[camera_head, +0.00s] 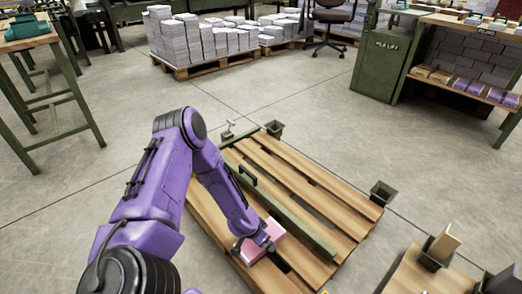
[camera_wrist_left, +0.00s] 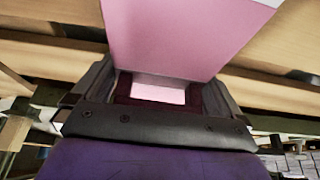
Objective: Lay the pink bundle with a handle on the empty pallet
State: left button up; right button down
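The pink bundle (camera_head: 249,250) is at the near part of the wooden pallet (camera_head: 290,179), low over or on its slats; I cannot tell whether it touches them. No other load shows on the pallet. My left gripper (camera_head: 266,243) points down at the bundle and covers part of it. In the left wrist view the bundle's pink face (camera_wrist_left: 185,35) fills the top centre, right at the gripper (camera_wrist_left: 160,92). Pink also shows between the two finger sides. The handle cannot be made out, and whether the fingers grip is unclear. My right gripper is out of view.
Green corner brackets (camera_head: 383,193) and a raised green bar (camera_head: 290,213) stand at the pallet. Another wooden surface with a bracket (camera_head: 436,253) is at lower right. Loaded pallets (camera_head: 205,65), a chair (camera_head: 328,15) and a green cabinet (camera_head: 381,65) stand behind. Floor between is clear.

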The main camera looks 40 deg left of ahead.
aim_at(252, 244)
pick_arm(q)
jog(key=shift+r, duration=0.25)
jog(key=p+v, duration=0.8)
jog(key=v, duration=0.4)
jog(key=s+d+f+n+y, duration=0.1)
jog(key=s+d+n+y, duration=0.1)
jog(key=s, duration=0.6)
jog(key=s+d+n+g+y, duration=0.1)
jog(key=s+d+n, duration=0.3)
jog(key=s, duration=0.4)
jog(key=shift+s+f+n+y, duration=0.15)
jog(key=shift+f+n+y, duration=0.25)
jog(key=shift+n, duration=0.5)
jog(key=shift+s, duration=0.1)
